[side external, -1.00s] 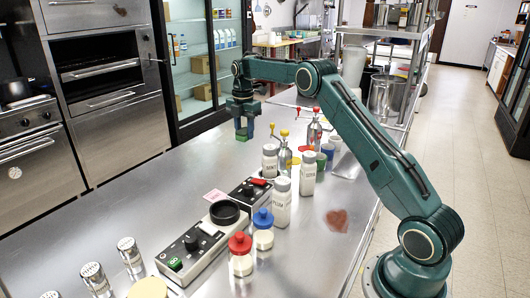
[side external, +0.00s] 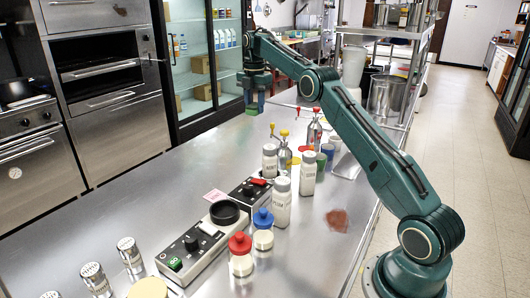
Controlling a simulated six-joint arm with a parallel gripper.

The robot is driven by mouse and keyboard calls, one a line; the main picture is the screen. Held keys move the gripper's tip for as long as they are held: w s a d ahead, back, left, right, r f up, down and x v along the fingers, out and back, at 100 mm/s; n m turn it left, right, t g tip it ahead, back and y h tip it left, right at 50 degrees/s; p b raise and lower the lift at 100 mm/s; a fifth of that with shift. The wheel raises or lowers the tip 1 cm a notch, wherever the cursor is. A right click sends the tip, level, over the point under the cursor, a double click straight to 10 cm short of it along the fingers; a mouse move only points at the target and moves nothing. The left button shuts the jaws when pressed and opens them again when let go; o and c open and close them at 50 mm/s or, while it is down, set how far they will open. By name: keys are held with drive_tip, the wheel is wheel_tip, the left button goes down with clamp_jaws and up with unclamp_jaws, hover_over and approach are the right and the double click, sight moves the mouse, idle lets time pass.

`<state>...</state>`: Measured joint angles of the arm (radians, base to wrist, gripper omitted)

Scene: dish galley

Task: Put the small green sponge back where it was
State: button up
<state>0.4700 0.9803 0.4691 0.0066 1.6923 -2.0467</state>
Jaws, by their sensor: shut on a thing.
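The small green sponge (side external: 252,110) shows as a small green block at the bottom of my gripper (side external: 253,101), toward the far end of the steel counter (side external: 190,165). My gripper points down and is shut on the sponge. The sponge appears to be held above the counter; its exact height is hard to tell. The fingers are small and dark in this view, so the details of the grip are hidden.
Pump bottles (side external: 314,132), white shakers (side external: 281,201) and small cups (side external: 321,160) stand right of centre. A control box (side external: 205,245) and red- and blue-lidded jars (side external: 240,255) are nearer. Metal shakers (side external: 130,254) stand at front left. The counter's left-middle is clear.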

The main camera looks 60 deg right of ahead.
sight(256, 165)
drive_tip(key=shift+f, duration=9.95)
drive_tip(key=o, duration=0.9)
drive_tip(key=shift+f, duration=0.1)
drive_tip(key=shift+r, duration=6.15)
